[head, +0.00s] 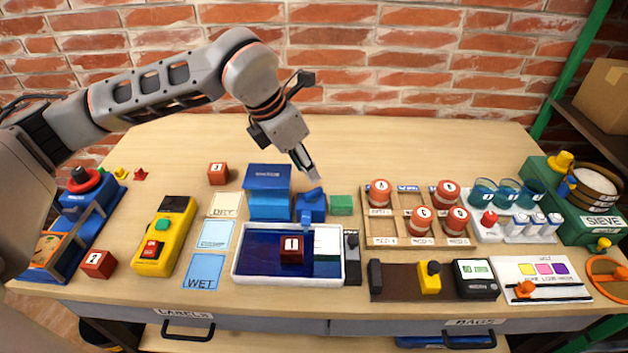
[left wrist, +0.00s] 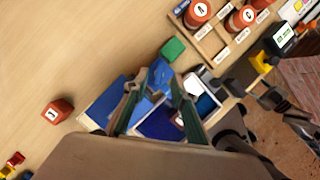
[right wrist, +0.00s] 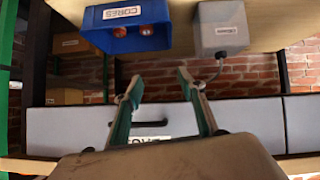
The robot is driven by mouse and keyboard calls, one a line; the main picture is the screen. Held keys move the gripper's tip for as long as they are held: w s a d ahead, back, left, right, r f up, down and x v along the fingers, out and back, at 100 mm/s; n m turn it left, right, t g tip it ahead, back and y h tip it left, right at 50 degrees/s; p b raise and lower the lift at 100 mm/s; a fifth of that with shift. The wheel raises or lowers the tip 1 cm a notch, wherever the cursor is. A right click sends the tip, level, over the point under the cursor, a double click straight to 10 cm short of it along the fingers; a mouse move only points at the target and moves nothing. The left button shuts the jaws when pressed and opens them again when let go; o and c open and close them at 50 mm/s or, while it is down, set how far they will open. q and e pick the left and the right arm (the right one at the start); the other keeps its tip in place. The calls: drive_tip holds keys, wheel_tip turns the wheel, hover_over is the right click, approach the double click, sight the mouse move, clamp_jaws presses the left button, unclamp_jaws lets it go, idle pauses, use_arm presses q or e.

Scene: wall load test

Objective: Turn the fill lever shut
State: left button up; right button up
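A blue tank (head: 268,180) with a label on top stands behind a white-rimmed tray (head: 236,262). Beside it on the right is a blue tap block with a blue lever-like piece (head: 312,193) on top, which I take for the fill lever; its exact setting is hard to tell. A blue spout hangs toward the tray. My left gripper (head: 304,164) points down just above this piece. In the left wrist view its fingers (left wrist: 155,95) are apart, with blue parts showing between them; contact is unclear. My right gripper (right wrist: 158,85) is open and empty, facing a drawer front.
A red block marked 1 (head: 291,250) sits in the tray. A green block (head: 342,205) lies right of the tap. A yellow switch box (head: 165,237) stands left.

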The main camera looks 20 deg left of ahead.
sight(319, 188)
use_arm(q)
drive_tip(key=x, duration=0.7)
drive_tip(key=shift+d, duration=0.1)
clamp_jaws()
